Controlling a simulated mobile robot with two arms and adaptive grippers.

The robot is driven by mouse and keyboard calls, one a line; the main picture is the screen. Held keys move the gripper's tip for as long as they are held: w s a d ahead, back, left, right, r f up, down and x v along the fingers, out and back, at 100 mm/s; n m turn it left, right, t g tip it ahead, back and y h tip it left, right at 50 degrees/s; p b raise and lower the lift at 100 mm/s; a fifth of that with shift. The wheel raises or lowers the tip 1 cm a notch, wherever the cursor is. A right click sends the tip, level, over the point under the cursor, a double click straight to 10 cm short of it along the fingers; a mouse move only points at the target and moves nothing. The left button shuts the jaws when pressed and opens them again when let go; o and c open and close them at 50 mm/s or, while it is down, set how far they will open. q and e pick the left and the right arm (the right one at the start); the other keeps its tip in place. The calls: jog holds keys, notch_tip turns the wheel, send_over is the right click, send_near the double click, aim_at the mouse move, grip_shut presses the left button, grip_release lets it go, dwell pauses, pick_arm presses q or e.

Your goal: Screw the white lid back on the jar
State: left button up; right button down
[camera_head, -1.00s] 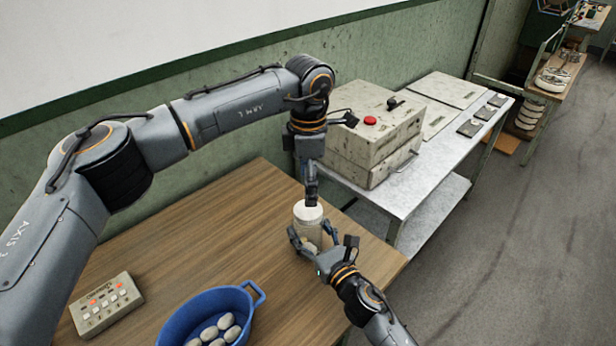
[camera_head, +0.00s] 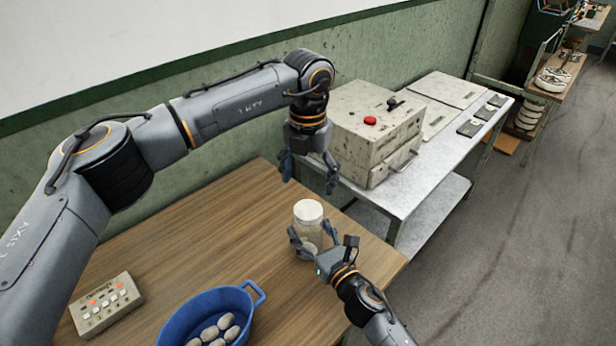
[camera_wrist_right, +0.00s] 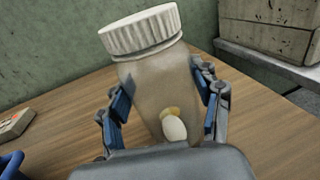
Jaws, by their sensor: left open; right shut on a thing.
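The jar (camera_head: 306,236) is clear and stands on the wooden table near its far right part. The white lid (camera_head: 308,211) sits on the jar's mouth. In the right wrist view the ribbed lid (camera_wrist_right: 140,32) covers the top of the jar (camera_wrist_right: 158,95), and a pale oval thing shows inside low down. My right gripper (camera_head: 312,248) is shut on the jar's body, one finger on each side, and it also shows in the wrist view (camera_wrist_right: 163,100). My left gripper (camera_head: 308,178) is open and empty above the lid, its fingers spread wide and apart from it.
A small control box (camera_head: 106,304) with buttons lies at the left. A metal box with a red button (camera_head: 375,135) stands on the bench behind. The table's middle is clear.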

aim_at(308, 209)
pick_arm(q)
jog(key=shift+f, duration=4.05)
jog(key=c, duration=1.2)
jog(key=m, duration=0.3)
jog(key=shift+m, duration=0.4)
jog(key=m, duration=0.4)
jog(key=shift+m, duration=0.3)
jog(key=o, duration=1.3)
jog(key=shift+o, duration=0.2)
